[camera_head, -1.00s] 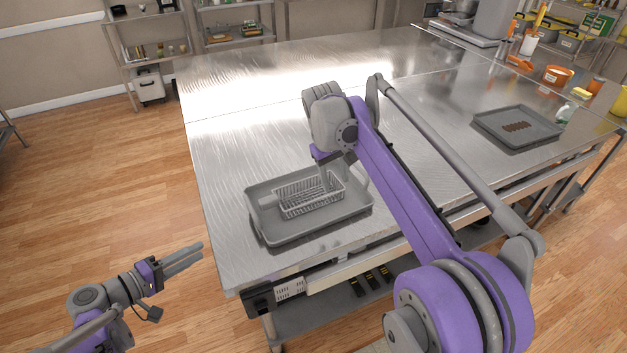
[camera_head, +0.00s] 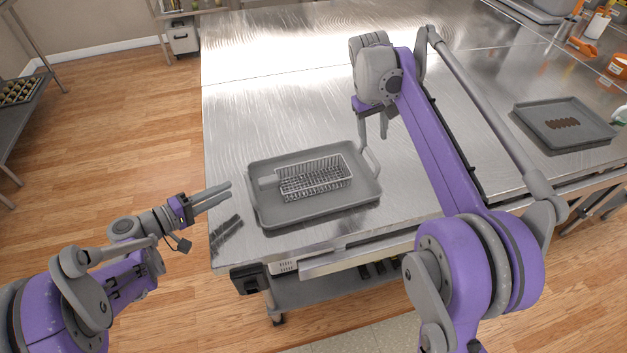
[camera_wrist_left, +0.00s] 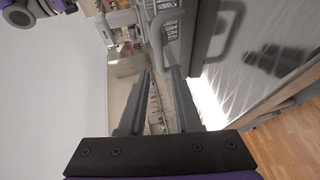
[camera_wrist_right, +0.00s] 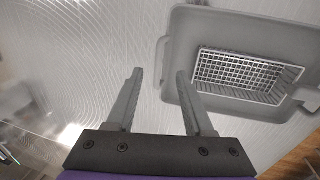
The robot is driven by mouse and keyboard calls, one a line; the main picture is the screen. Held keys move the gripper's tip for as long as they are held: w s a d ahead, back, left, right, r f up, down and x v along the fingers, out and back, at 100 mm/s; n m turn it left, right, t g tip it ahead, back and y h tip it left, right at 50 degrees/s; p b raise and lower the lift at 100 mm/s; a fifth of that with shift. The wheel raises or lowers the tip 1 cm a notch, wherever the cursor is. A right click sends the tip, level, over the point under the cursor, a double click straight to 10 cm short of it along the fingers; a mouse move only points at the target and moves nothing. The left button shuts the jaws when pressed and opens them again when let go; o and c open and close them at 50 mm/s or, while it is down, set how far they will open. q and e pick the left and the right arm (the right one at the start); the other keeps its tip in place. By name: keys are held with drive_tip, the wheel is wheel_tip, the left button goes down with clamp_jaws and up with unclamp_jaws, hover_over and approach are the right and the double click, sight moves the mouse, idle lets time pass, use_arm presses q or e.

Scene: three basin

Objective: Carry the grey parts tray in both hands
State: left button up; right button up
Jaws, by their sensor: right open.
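The grey parts tray (camera_head: 262,212) lies flat near the front left corner of the steel table, with a raised handle at its left end (camera_head: 253,208) and right end (camera_head: 369,160). A white wire basket (camera_head: 315,178) stands in it. My left gripper (camera_head: 230,190) is open and empty, left of the tray and apart from its left handle. My right gripper (camera_head: 374,140) is open and empty, pointing down just behind the right handle. In the right wrist view, the tray (camera_wrist_right: 182,75) is beyond and right of the fingers; in the left wrist view, the tray (camera_wrist_left: 205,35) shows at the top.
The steel table (camera_head: 290,110) is clear behind the tray. A second grey tray (camera_head: 590,135) with brown pieces lies at the right. Orange containers (camera_head: 618,66) stand at the back right. Open wood floor (camera_head: 120,150) lies to the left.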

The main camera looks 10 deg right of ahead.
use_arm(q)
hover_over(258, 175)
drive_tip(key=s, duration=0.5)
drive_tip(key=shift+w+d+f, duration=0.1)
drive_tip(key=shift+d+f, duration=0.05)
drive_tip(key=shift+f, duration=0.35)
drive_tip(key=shift+w+d+f, duration=0.1)
drive_tip(key=shift+d+f, duration=0.05)
drive_tip(key=shift+f, duration=0.3)
use_arm(e)
drive_tip(key=f, duration=0.3)
drive_tip(key=d+f, duration=0.1)
drive_tip(key=f, duration=0.3)
drive_tip(key=d+f, duration=0.1)
drive_tip(key=f, duration=0.2)
drive_tip(key=shift+w+d+f, duration=0.1)
drive_tip(key=shift+w+f, duration=0.1)
drive_tip(key=shift+f, duration=0.1)
use_arm(q)
drive_tip(key=c, duration=0.5)
use_arm(e)
drive_tip(key=c, duration=0.5)
use_arm(q)
clamp_jaws()
use_arm(e)
clamp_jaws()
